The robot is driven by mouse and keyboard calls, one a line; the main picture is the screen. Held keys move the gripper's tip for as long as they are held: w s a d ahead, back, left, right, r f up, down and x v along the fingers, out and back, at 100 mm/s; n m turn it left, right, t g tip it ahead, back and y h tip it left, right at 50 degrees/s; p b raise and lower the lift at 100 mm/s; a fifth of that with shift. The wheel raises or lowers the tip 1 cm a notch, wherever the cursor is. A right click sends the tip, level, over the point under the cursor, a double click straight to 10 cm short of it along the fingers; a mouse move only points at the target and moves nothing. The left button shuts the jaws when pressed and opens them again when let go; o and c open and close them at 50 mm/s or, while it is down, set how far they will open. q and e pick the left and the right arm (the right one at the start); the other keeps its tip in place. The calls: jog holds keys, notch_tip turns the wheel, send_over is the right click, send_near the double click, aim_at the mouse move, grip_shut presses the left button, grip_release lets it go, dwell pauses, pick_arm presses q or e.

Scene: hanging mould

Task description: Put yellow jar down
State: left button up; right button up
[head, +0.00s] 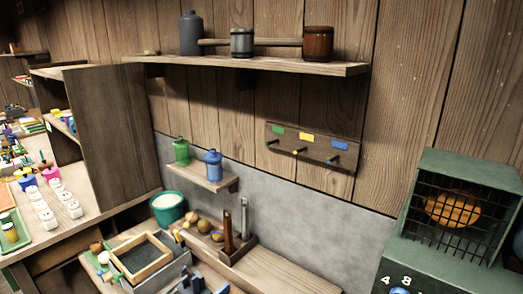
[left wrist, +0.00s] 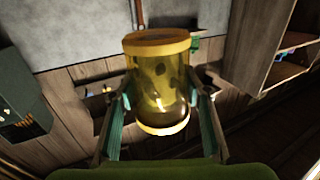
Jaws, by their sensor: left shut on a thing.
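The yellow jar (left wrist: 160,72) is see-through, with a tan band at each end and something dark inside. In the left wrist view, my left gripper (left wrist: 159,98) is shut on it, with a teal finger on each side. The jar covers much of the scene behind it. Neither the jar nor a gripper shows in the head view. There, a small wall shelf (head: 203,179) holds a green jar (head: 181,151) and a blue jar (head: 213,165). A peg board (head: 311,146) has green, yellow and blue labels above its pegs.
A wooden cabinet (head: 115,130) stands at left. Below are a teal bucket (head: 167,208) and a bench with a framed box (head: 141,258). A green caged heater (head: 455,215) is at right.

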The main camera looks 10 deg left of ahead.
pick_arm(q)
jog(key=s+d+f+b, duration=0.1)
jog(key=s+d+b, duration=0.1)
jog(key=d, duration=0.4)
jog(key=s+d+f+b, duration=0.1)
jog(key=d+f+b, duration=0.1)
jog(key=d, duration=0.5)
jog(key=s+d+r+n+y+b, duration=0.1)
jog(key=s+d+r+y+b, duration=0.1)
jog(key=d+r+b, duration=0.3)
jog(key=d+r, duration=0.1)
jog(key=d, duration=0.2)
jog(key=shift+s+d+b, duration=0.15)
jog(key=shift+s+b, duration=0.1)
jog(key=shift+b, duration=0.1)
jog(key=shift+w, duration=0.1)
